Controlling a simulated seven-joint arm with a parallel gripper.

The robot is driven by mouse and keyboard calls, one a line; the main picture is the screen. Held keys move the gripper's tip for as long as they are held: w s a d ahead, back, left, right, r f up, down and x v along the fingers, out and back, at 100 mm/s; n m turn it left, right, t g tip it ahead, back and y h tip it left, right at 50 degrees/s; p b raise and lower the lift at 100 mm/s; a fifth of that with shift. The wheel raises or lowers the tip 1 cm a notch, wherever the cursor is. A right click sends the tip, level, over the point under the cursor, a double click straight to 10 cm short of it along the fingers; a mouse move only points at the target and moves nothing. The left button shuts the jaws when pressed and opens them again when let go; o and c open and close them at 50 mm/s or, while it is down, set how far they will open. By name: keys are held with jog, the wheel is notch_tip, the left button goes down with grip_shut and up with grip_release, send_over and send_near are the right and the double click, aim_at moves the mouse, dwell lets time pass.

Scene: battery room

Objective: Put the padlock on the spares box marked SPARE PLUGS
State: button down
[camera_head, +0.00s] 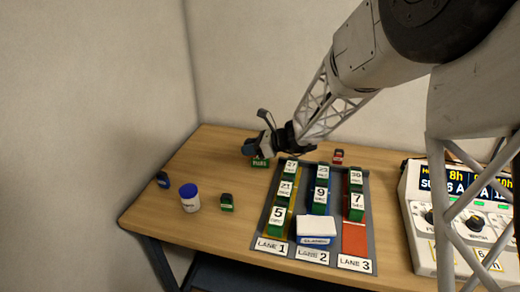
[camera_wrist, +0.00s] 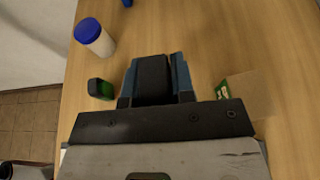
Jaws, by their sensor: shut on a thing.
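The spares box shows in the head view as a green label (camera_head: 261,162) with white lettering, part of which reads PLUGS. It stands at the back left of the table, partly hidden by my gripper (camera_head: 249,149). In the wrist view, a tan box with a green side (camera_wrist: 250,93) lies to the right of my jaws. My gripper (camera_wrist: 153,72) is shut on a dark block (camera_wrist: 153,80) between its blue-grey fingers. I cannot make out a shackle, so the picture alone does not confirm that it is the padlock. My gripper is above or just in front of the box.
A white jar with a blue lid (camera_head: 189,198), a small green-fronted block (camera_head: 227,202), a blue one (camera_head: 163,180) and a red one (camera_head: 338,157) stand apart. The lane tray (camera_head: 271,244) holds several numbered batteries. A charger (camera_head: 430,240) stands right. The left tabletop is mostly free.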

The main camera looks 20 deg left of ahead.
jog(key=s+d, duration=0.2)
jog(key=d, duration=0.5)
jog(key=shift+s+d+r, duration=0.2)
jog(key=shift+r, duration=0.05)
jog(key=w+a, duration=0.2)
jog(key=w, duration=0.2)
jog(key=w+a+f, duration=0.1)
jog(key=w+a, duration=0.2)
jog(key=w, duration=0.2)
jog(key=w+a, duration=0.2)
jog(key=w, duration=0.3)
jog(key=shift+w+a+f, duration=0.1)
jog(key=shift+a+f, duration=0.1)
jog(key=shift+f, duration=0.05)
jog(key=shift+f, duration=1.75)
jog(key=shift+f, duration=0.15)
